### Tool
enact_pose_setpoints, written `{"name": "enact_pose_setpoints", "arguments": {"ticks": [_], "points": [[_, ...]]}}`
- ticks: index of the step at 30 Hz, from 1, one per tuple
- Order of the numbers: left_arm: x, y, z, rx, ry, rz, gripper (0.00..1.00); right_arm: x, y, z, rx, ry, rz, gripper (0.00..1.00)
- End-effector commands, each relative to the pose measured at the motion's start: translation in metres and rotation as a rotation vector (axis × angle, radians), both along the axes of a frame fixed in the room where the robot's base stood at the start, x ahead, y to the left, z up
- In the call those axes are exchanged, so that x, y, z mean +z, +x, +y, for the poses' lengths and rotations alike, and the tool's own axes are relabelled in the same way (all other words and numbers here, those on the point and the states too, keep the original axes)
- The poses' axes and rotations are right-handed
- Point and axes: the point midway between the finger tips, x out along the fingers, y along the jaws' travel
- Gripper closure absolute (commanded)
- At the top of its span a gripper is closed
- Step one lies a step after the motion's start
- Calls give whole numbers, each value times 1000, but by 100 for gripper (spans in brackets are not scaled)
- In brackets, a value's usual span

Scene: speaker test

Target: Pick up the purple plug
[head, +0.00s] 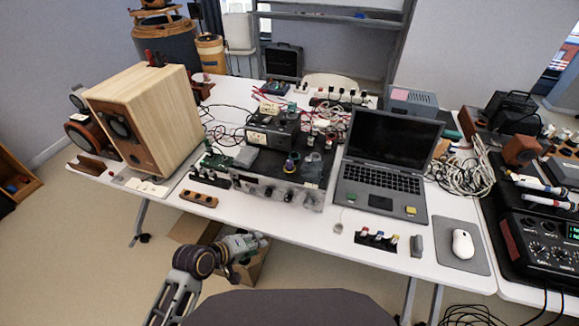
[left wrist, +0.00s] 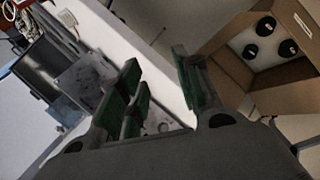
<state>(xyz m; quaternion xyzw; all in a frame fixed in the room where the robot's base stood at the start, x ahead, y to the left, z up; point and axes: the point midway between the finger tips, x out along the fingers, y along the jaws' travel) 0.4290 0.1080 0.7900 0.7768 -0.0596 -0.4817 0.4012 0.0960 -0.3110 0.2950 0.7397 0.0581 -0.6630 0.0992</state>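A small purple piece (head: 289,166), which looks like the purple plug, stands on top of the grey amplifier (head: 278,190) in the middle of the table; it is too small to make out fully. I cannot make it out in the left wrist view. My left gripper (head: 257,242) is in front of the table's near edge, well apart from the plug. In the left wrist view its green-padded fingers (left wrist: 160,85) are spread with nothing between them. My right gripper is not in view.
A wooden speaker (head: 148,118) stands left of the amplifier, an open laptop (head: 385,160) right of it. Several coloured plugs sit in a black holder (head: 375,241) near the front edge. An open cardboard box (left wrist: 232,75) is on the floor below. Cables lie behind the amplifier.

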Motion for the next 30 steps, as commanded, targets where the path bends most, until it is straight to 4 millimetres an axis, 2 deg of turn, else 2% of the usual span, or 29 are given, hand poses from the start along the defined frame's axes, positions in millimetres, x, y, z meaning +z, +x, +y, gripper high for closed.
{"name": "enact_pose_setpoints", "arguments": {"ticks": [6,15,23,30], "points": [[35,20,-27,144,-294,43,66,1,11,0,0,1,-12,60],[75,46,-50,338,-714,174,66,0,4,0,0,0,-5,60],[104,71,-55,506,-1081,338,66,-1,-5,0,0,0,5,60],[123,97,-47,658,-1414,520,66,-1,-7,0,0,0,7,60]]}}
